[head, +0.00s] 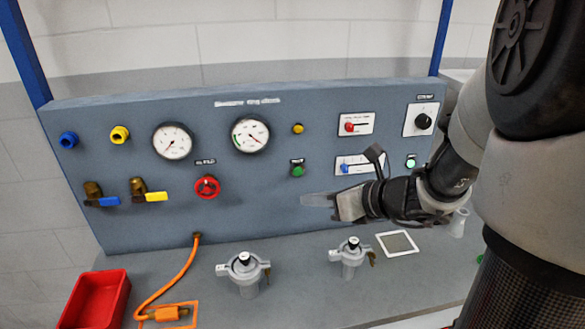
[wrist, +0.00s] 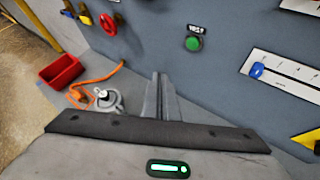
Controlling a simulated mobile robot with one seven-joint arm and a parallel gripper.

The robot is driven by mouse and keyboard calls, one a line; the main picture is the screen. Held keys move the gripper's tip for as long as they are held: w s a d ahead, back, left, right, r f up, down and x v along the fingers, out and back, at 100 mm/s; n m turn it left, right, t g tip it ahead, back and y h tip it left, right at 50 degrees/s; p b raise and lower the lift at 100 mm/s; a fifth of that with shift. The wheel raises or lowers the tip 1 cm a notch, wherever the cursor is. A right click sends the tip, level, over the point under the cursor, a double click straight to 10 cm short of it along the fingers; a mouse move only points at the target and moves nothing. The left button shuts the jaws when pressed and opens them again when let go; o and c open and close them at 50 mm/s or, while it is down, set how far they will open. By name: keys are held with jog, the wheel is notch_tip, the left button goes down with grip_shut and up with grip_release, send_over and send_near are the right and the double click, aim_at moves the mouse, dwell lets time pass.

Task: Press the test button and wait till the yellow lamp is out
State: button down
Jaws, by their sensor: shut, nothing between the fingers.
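The test button, a green round button (head: 297,171) under a small dark label, sits on the grey upright panel. It also shows in the wrist view (wrist: 193,43), above and right of my fingertips. The yellow lamp (head: 298,129) is a small amber dome above the button; I cannot tell surely whether it is lit, and it is not in the wrist view. My gripper (head: 305,200) is shut and empty. Its fingertips (wrist: 162,76) point toward the panel, just below the button in the head view, and appear apart from it.
Two gauges (head: 173,141) (head: 250,134) and a red handwheel (head: 207,187) are left of the button. A slider with a blue knob (head: 346,168) and a black dial (head: 423,122) are right. Grey lidded vessels (head: 245,277) (head: 350,258), an orange hose (head: 178,275) and a red bin (head: 92,300) stand below.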

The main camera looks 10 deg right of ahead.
jog(key=w, duration=0.7)
jog(key=shift+w, duration=0.2)
jog(key=shift+w, duration=0.1)
dwell(1.8)
jog(key=shift+w, duration=0.35)
jog(key=shift+w, duration=0.35)
dwell(0.5)
dwell(0.3)
jog(key=shift+s, duration=0.8)
jog(key=shift+s, duration=0.1)
jog(key=s, duration=0.4)
jog(key=shift+s, duration=0.4)
